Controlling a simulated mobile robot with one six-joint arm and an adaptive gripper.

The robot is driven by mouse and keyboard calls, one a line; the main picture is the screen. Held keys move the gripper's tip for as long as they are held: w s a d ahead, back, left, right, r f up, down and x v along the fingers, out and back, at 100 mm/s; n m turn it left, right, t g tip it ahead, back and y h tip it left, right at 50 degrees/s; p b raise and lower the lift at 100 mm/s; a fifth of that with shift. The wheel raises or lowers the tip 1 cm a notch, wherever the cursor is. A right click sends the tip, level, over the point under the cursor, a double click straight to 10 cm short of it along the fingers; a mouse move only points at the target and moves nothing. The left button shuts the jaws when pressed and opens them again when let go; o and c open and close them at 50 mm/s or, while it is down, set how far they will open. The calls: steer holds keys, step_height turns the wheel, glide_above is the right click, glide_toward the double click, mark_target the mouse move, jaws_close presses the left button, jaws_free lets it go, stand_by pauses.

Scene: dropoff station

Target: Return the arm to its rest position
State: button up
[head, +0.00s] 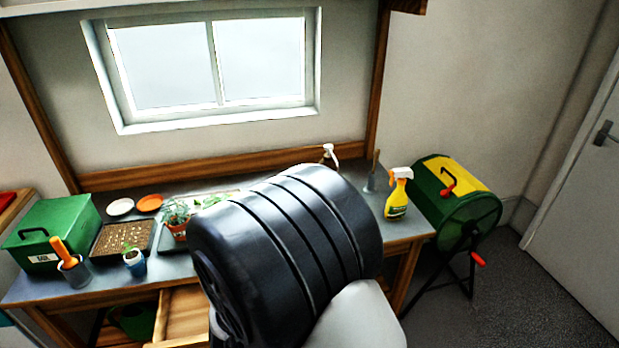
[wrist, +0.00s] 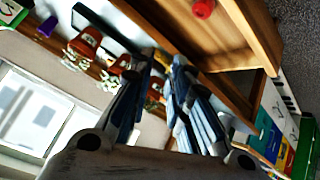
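My gripper (wrist: 168,62) shows in the wrist view with its two fingers apart. Nothing is held between them; part of a potted plant shows in the gap behind. It is hidden in the head view, where my large black arm link fills the lower middle and covers part of the bench. The wrist view is tilted, with the window at lower left and a wooden drawer (wrist: 205,40) with a red knob near the fingertips. I cannot tell how far the fingers are from the drawer.
The grey bench (head: 100,285) holds a green box (head: 50,232), a seed tray (head: 122,240), potted plants and a yellow spray bottle (head: 397,200). An open wooden drawer (head: 182,318) juts out below. A green and yellow tumbler (head: 455,190) stands at right; floor near the door is clear.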

steer(key=s+d+r+m+g, duration=0.1)
steer(key=s+d+r+m, duration=0.1)
steer(key=d+r, duration=0.6)
steer(key=s+d+r+m+g, duration=0.1)
steer(key=s+d+r+m, duration=0.15)
steer(key=d+r, duration=0.55)
steer(key=s+d+r+m+g+h, duration=0.1)
steer(key=s+d+r+m, duration=0.1)
steer(key=s+d, duration=0.6)
steer(key=s+d+r+m+g+h, duration=0.1)
steer(key=s+d+r+m+h, duration=0.1)
steer(key=s+d, duration=0.6)
steer(key=s+r, duration=0.1)
steer(key=s, duration=0.2)
steer(key=shift+d+r+m, duration=0.2)
steer(key=shift+d+m, duration=0.05)
steer(key=shift+m, duration=0.1)
